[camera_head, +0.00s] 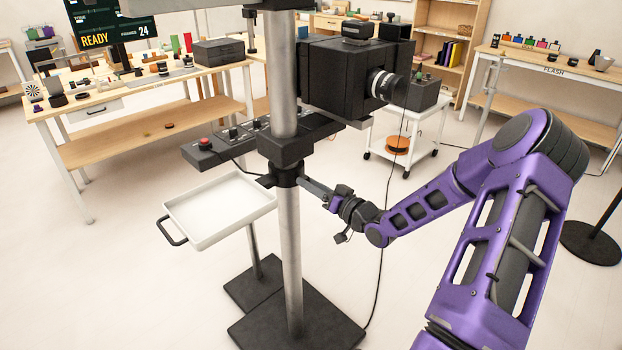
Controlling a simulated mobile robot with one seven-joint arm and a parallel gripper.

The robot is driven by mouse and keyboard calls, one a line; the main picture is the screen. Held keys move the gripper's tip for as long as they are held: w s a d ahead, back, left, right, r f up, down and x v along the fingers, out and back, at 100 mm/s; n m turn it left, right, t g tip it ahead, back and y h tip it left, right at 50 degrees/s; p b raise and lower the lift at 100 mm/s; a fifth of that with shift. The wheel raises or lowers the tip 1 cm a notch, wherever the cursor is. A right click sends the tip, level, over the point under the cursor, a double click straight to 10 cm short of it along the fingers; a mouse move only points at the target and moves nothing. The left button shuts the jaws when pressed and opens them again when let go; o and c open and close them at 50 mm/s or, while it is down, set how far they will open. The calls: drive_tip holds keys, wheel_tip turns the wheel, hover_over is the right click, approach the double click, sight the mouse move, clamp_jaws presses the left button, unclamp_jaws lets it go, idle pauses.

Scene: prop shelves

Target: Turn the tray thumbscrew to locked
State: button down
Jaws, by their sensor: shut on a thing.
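The white tray (202,240) with a dark handle at its left is held out from a grey upright column (293,235). Its arm meets the column at a black collar (285,170). My gripper (304,183) reaches in from the right, with its fingertips against the right side of this collar. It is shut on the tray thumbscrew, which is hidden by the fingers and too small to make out. I cannot tell the screw's turned position or any lock mark from this view.
A large black camera (340,75) hangs just above my gripper. A dark control bar (215,152) with a red button sits above the tray. A black base plate (297,322) and a dark cable stand below. The floor to the left is clear.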

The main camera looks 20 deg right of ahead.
drive_tip(key=m+p, duration=0.6)
drive_tip(key=m, duration=1.9)
idle(0.4)
drive_tip(key=shift+c, duration=2.4)
unclamp_jaws()
drive_tip(key=shift+f, duration=0.1)
drive_tip(key=v, duration=1.7)
drive_tip(key=shift+s, duration=0.2)
drive_tip(key=shift+d+f, duration=0.1)
